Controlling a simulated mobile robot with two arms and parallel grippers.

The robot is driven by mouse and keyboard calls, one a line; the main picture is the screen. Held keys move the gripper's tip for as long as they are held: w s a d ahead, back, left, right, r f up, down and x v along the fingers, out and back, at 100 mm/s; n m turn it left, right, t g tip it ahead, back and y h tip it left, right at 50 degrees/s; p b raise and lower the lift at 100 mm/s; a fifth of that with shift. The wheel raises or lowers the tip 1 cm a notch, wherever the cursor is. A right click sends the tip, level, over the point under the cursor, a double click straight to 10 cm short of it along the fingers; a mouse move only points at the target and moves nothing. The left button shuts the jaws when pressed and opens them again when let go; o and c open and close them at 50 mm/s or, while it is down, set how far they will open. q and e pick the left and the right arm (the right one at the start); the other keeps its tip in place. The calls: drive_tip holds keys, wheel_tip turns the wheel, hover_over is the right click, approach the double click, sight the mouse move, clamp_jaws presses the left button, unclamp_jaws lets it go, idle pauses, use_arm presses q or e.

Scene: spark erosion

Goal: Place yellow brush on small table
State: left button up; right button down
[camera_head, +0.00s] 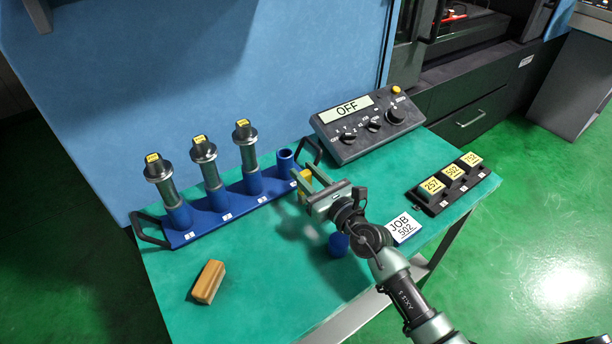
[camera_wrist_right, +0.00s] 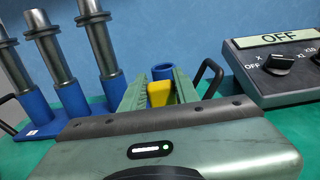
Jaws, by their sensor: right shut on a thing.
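My right gripper (camera_head: 310,182) reaches over the green table (camera_head: 270,290), close to the right end of the blue rack. It is shut on a small yellow block-shaped thing, which I take for the yellow brush (camera_head: 306,183). It also shows between the fingers in the right wrist view (camera_wrist_right: 158,93). It appears above the tabletop; its lower part is hidden, and I see no bristles. A wooden, tan-brown brush-like block (camera_head: 208,282) lies on the table at the front left. My left gripper is not in view.
A blue rack (camera_head: 222,207) holds several metal tool holders; its rightmost socket (camera_head: 285,158) looks empty. A control box (camera_head: 368,123) reads OFF. A black tray (camera_head: 453,186) with yellow-labelled blocks, a JOB 502 card (camera_head: 403,228) and a blue cylinder (camera_head: 338,244) are on the right. The front middle is clear.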

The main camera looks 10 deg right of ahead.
drive_tip(key=c, duration=1.5)
unclamp_jaws()
drive_tip(key=shift+f, duration=0.1)
drive_tip(key=o, duration=0.4)
drive_tip(key=shift+o, duration=0.2)
drive_tip(key=b+v, duration=0.1)
drive_tip(key=v, duration=1.1)
drive_tip(key=shift+s, duration=0.1)
